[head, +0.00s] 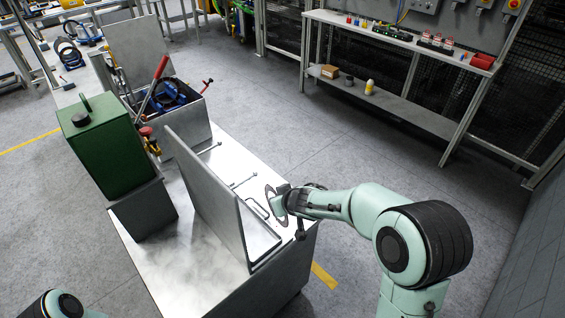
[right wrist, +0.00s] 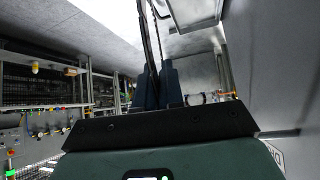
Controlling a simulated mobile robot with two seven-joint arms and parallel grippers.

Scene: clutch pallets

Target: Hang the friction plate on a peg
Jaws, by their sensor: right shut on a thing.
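The friction plate (head: 270,194) is a thin grey ring in the head view, at the right side of the upright metal panel (head: 205,195). My right gripper (head: 283,203) is shut on the plate and holds it up on edge above the workbench. In the right wrist view the plate (right wrist: 151,38) shows nearly edge-on as a thin dark strip between the fingers (right wrist: 160,86). Pegs stick out from the panel's right side, an upper one (head: 210,148) and a middle one (head: 244,181); both look empty. I cannot tell whether the plate touches a peg. My left gripper is out of view.
The panel stands on a metal workbench (head: 185,270). A green canister (head: 108,150) and an open metal box (head: 190,125) with tools stand to its left and behind. A shelf table (head: 420,50) with small items is at the back right. Open floor lies between.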

